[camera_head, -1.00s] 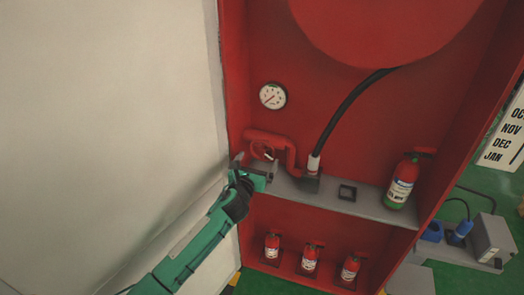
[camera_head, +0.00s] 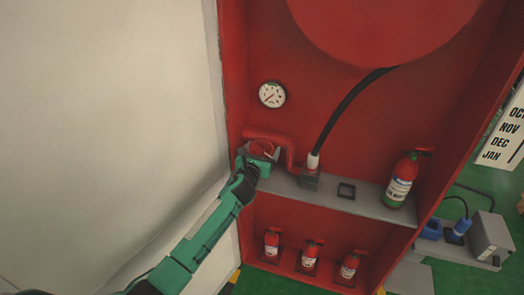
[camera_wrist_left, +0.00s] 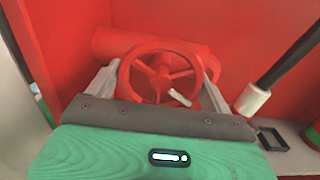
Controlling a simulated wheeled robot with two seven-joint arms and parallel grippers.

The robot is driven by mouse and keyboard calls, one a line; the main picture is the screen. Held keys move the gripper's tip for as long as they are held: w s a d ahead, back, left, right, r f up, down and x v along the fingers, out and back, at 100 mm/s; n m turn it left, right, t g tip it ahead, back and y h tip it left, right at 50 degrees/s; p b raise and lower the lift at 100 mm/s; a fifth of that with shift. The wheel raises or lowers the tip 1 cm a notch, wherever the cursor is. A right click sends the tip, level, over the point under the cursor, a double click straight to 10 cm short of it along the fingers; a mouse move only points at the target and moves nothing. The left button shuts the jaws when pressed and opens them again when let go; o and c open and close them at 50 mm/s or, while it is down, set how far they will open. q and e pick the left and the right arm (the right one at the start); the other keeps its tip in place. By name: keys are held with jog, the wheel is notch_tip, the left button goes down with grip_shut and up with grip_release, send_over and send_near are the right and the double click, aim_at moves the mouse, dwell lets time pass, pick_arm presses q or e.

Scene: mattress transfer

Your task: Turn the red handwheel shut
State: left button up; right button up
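The red handwheel (camera_head: 262,147) sits on a red pipe (camera_head: 283,139) at the left of the cabinet, above the grey shelf. In the left wrist view the handwheel (camera_wrist_left: 160,72) faces me, with spokes and a small pale knob at its lower right. My left gripper (camera_head: 260,155) is at the wheel. In the left wrist view its two fingers (camera_wrist_left: 161,78) are spread, one on each side of the rim. They are very close to the rim; I cannot tell whether they touch it. My right gripper is not in view.
A gauge (camera_head: 272,94) hangs above the pipe. A black hose (camera_head: 344,111) rises right of the wheel. A fire extinguisher (camera_head: 401,180) stands on the grey shelf (camera_head: 330,198), several smaller ones below. A pale panel (camera_head: 110,120) borders my left arm.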

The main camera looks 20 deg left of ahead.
pick_arm(q)
jog(key=shift+n, duration=0.3)
jog(key=shift+d+n, duration=0.1)
jog(key=shift+n, duration=1.1)
jog(key=n, duration=0.3)
jog(key=shift+n+b, duration=0.3)
jog(key=shift+n, duration=0.1)
jog(key=n, duration=0.5)
jog(key=shift+d, duration=0.15)
jog(key=n, duration=0.6)
jog(key=shift+r+b, duration=0.15)
jog(key=shift+b, duration=0.15)
jog(key=n, duration=0.4)
jog(key=shift+r, duration=0.1)
jog(key=shift+n, duration=1.1)
